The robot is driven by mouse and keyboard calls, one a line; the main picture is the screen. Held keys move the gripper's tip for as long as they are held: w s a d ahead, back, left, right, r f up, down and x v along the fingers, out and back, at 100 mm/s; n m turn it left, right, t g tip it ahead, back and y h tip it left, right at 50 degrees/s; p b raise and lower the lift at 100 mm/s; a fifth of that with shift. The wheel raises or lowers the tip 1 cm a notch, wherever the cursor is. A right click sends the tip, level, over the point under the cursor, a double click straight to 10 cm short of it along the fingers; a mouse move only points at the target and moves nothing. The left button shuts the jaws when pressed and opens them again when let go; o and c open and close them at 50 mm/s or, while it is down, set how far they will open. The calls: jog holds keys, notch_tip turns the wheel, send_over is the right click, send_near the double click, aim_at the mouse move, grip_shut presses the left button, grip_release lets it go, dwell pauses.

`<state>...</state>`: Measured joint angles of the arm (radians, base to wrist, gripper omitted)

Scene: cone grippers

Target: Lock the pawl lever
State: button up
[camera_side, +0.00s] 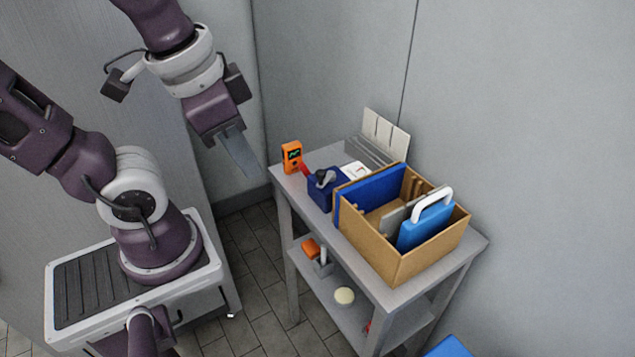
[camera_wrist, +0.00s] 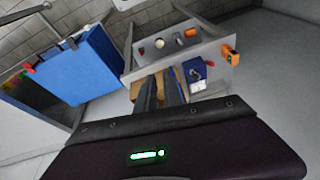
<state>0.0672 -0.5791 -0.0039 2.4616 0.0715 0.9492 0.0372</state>
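The blue device also shows in the wrist view (camera_wrist: 194,70). My gripper (camera_side: 250,168) hangs in the air to the left of the table, well apart from the device. In the wrist view its two dark fingers (camera_wrist: 161,88) stand with a narrow gap between them and nothing held.
A cardboard box (camera_side: 405,268) with blue cases and boards stands right of the device. An orange meter (camera_side: 291,156) stands at the table's left corner. Small items lie on the lower shelf (camera_side: 340,307). Air between gripper and table is clear.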

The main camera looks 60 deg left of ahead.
jog(key=f+m+g+y, duration=0.1)
jog(key=f+m+g, duration=0.1)
jog(key=a+f+m+g+y, duration=0.1)
jog(key=f+m, duration=0.1)
jog(key=f+m+g+y, duration=0.1)
jog(key=f+g, duration=0.1)
jog(key=shift+a+m+g+y, duration=0.25)
jog(key=shift+m+g+y, duration=0.05)
jog(key=shift+m, duration=0.1)
grip_shut()
jog(key=w+a+f+m+t+y, duration=0.2)
jog(key=f+m+t+y, duration=0.4)
jog(key=m, duration=1)
jog(key=w+a+f+m+t+y, duration=0.2)
jog(key=f+m+t+y, duration=0.4)
jog(key=f+m+t, duration=0.4)
notch_tip(320, 180, down, 5)
jog(key=a+m, duration=0.1)
jog(key=m, duration=0.6)
jog(key=shift+w+a, duration=0.15)
jog(key=shift+a, duration=0.05)
jog(key=shift+r, duration=0.1)
